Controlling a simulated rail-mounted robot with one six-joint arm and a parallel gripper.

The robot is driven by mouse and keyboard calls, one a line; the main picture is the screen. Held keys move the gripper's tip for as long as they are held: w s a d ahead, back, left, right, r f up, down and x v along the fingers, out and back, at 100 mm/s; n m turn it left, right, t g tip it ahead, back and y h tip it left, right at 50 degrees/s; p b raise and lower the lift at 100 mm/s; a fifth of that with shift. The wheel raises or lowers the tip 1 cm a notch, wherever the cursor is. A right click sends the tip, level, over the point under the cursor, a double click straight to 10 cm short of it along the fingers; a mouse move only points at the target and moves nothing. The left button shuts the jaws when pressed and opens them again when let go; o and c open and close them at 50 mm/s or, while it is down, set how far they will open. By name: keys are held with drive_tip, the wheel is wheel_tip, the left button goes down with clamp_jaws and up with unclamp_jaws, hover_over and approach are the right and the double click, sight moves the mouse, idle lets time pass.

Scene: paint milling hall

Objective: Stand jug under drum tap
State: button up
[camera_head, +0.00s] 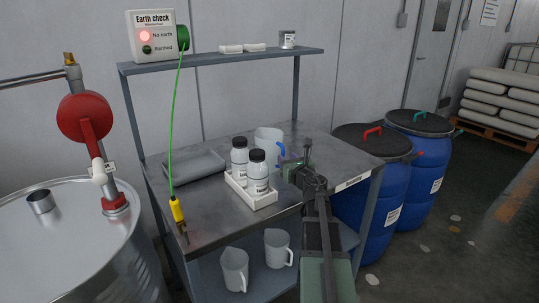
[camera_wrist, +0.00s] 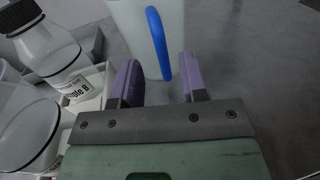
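A translucent white jug (camera_head: 265,138) with a blue handle (camera_head: 281,151) stands on the metal bench, behind two bottles. My gripper (camera_head: 294,161) is at the jug's right, near its handle. In the wrist view my gripper (camera_wrist: 159,66) has its purple fingers apart, with the blue handle (camera_wrist: 157,40) in line with the gap between them; I cannot tell whether they touch it. The steel drum (camera_head: 65,235) is at the left. A red fitting (camera_head: 84,116) and a pipe with a brass end stand on it; I cannot make out the spout clearly.
Two black-capped bottles sit in a white tray (camera_head: 262,200) close left of my gripper. A grey tray (camera_head: 194,166) lies further left. A green cable (camera_head: 173,120) with a yellow clamp hangs from the earth-check box (camera_head: 157,38), lit red at "No earth". Two jugs stand on the lower shelf. Blue drums (camera_head: 420,165) stand right.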

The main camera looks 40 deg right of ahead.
sight(283, 154)
drive_tip(key=x, duration=0.4)
drive_tip(key=shift+w+d+f, duration=0.1)
drive_tip(key=shift+w+d, duration=0.1)
drive_tip(key=shift+w, duration=0.1)
clamp_jaws()
